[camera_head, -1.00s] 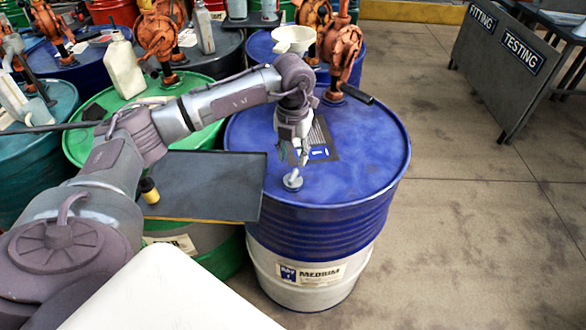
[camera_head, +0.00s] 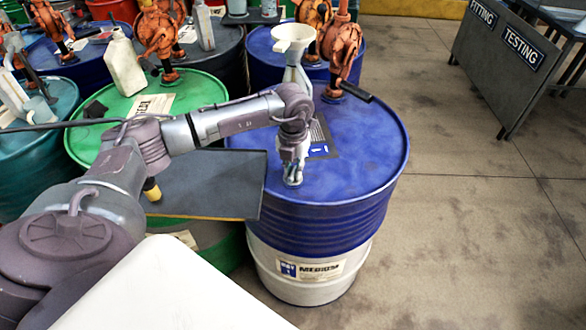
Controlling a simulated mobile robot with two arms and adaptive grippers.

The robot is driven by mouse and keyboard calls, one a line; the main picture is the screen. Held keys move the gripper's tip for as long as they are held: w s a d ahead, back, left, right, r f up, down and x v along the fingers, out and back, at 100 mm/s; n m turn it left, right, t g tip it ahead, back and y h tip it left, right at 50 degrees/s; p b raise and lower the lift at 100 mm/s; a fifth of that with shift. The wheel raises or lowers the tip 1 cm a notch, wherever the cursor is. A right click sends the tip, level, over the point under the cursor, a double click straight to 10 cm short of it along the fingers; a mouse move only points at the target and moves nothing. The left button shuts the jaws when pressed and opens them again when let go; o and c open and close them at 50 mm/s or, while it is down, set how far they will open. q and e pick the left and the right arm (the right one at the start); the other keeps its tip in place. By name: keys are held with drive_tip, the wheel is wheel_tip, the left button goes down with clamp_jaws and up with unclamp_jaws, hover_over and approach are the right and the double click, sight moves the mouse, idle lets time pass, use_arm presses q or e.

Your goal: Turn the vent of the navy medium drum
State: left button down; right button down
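The navy medium drum (camera_head: 345,215) stands upright in the middle, with a blue top, a white lower band and a label reading MEDIUM. Its small pale vent (camera_head: 293,182) sits near the front left of the lid. My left gripper (camera_head: 293,172) points down over the vent, with its fingers around or right at it. The gripper covers most of the vent, and whether the fingers press on it is too small to tell. My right gripper does not show.
A dark board (camera_head: 215,180) lies left of the drum. An orange hand pump (camera_head: 338,60) with a dark handle and a white funnel (camera_head: 293,38) stand at the drum's back. A green drum (camera_head: 190,100) is behind my arm.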

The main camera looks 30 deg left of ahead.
use_arm(q)
drive_tip(key=shift+n, duration=0.3)
drive_tip(key=n, duration=0.4)
drive_tip(key=shift+b, duration=0.3)
drive_tip(key=n, duration=0.4)
drive_tip(key=shift+r+n, duration=0.1)
drive_tip(key=shift+n, duration=0.3)
drive_tip(key=n, duration=0.4)
drive_tip(key=shift+a, duration=0.1)
drive_tip(key=shift+n+p, duration=0.6)
drive_tip(key=shift+n, duration=1.7)
drive_tip(key=c, duration=1.1)
unclamp_jaws()
